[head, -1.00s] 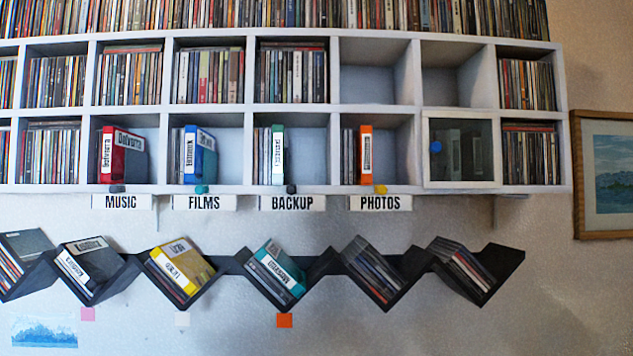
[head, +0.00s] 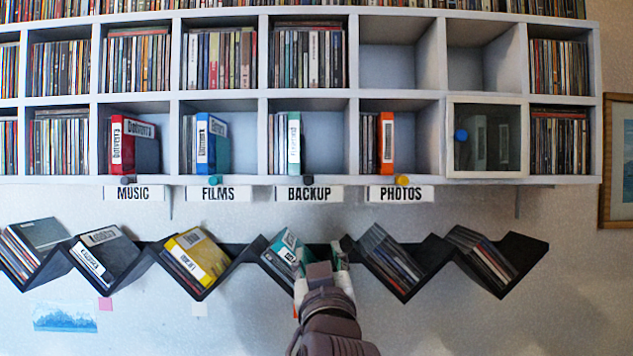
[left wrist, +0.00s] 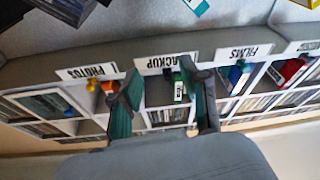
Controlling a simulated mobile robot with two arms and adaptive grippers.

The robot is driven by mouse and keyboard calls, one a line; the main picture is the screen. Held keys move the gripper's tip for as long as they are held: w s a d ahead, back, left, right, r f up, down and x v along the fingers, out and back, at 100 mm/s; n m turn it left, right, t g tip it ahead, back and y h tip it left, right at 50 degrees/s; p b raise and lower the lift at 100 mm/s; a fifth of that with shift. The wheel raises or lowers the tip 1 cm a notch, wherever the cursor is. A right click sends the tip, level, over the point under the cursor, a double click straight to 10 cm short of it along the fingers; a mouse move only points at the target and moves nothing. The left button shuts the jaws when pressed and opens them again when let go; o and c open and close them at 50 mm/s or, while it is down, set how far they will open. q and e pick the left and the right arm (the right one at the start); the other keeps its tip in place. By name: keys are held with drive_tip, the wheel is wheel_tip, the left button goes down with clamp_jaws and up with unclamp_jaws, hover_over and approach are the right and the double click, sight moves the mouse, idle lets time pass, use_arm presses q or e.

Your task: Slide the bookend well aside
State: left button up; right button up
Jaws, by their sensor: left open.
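I cannot tell which part is the bookend. Above the labels stand a red case (head: 117,145), a blue case (head: 203,144), a green-and-white case (head: 293,143) and an orange case (head: 386,143). My left gripper (head: 324,264) is open, low before the zigzag rack, partly covering the teal case (head: 285,250). In the left wrist view its open fingers (left wrist: 163,92) frame the upside-down BACKUP compartment. My right gripper is not in view.
The white shelf (head: 450,187) has label strips MUSIC, FILMS, BACKUP and PHOTOS under its edge. A glass door (head: 485,135) with a blue knob closes one compartment. The dark zigzag rack (head: 432,253) holds discs and cases below. Two upper compartments (head: 388,60) are empty.

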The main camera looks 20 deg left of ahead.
use_arm(q)
wheel_tip(320, 180, up, 6)
drive_tip(key=s+n+y, duration=0.1)
drive_tip(key=s, duration=0.2)
drive_tip(key=p, duration=0.6)
approach(309, 183)
drive_tip(key=shift+t, duration=0.4)
drive_tip(key=x, duration=0.7)
drive_tip(key=shift+w+a, duration=0.15)
drive_tip(key=shift+a, duration=0.05)
drive_tip(key=shift+w+a+p, duration=0.2)
drive_tip(key=shift+w+p, duration=0.2)
drive_tip(key=shift+w, duration=0.2)
clamp_jaws()
